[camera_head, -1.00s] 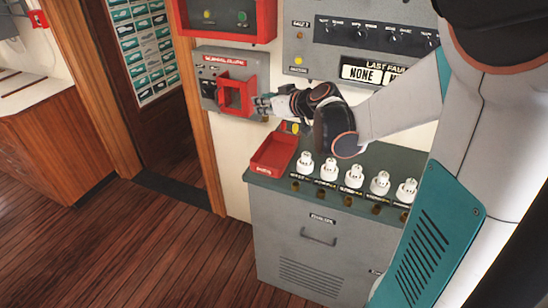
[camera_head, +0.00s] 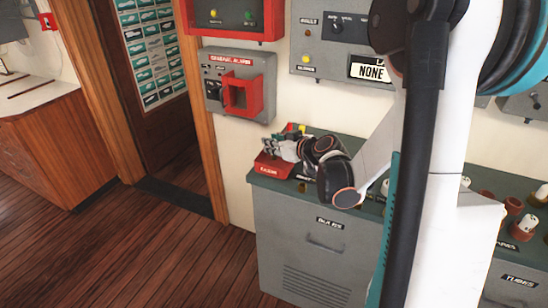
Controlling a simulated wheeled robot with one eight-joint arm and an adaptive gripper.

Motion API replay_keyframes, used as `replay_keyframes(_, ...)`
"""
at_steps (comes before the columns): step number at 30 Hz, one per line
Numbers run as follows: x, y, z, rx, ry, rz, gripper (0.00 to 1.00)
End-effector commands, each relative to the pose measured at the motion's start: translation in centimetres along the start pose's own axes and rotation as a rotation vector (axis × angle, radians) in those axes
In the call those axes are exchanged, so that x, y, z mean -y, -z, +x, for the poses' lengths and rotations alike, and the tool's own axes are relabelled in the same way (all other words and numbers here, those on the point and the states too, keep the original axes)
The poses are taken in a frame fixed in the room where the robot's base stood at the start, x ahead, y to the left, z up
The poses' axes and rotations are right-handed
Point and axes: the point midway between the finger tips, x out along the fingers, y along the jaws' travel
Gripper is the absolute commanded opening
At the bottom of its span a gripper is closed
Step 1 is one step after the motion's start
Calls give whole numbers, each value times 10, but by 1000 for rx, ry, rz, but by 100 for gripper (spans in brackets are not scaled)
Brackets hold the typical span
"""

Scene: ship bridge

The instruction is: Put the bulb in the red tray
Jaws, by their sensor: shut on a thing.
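The red tray (camera_head: 272,168) sits on the left end of the grey cabinet's top, below the alarm box. My gripper (camera_head: 271,148) is low over the tray, with its fingers at or just above the tray's inside. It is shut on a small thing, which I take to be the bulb. The bulb itself is hidden by the fingers or too small to make out. I cannot tell whether it touches the tray floor.
The alarm box with its red frame (camera_head: 242,97) hangs on the wall above the tray. My arm hides most of the cabinet (camera_head: 309,236) top. Several sockets with white caps (camera_head: 526,223) stand at the right. The wooden floor (camera_head: 150,248) on the left is clear.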

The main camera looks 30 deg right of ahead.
Motion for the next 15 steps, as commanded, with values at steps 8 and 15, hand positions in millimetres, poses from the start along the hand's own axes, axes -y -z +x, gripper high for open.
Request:
replay_keyframes(8, 0, -35, 15, 0, 0, 0, 9)
replay_keyframes(15, 0, -37, 15, 0, 0, 0, 9)
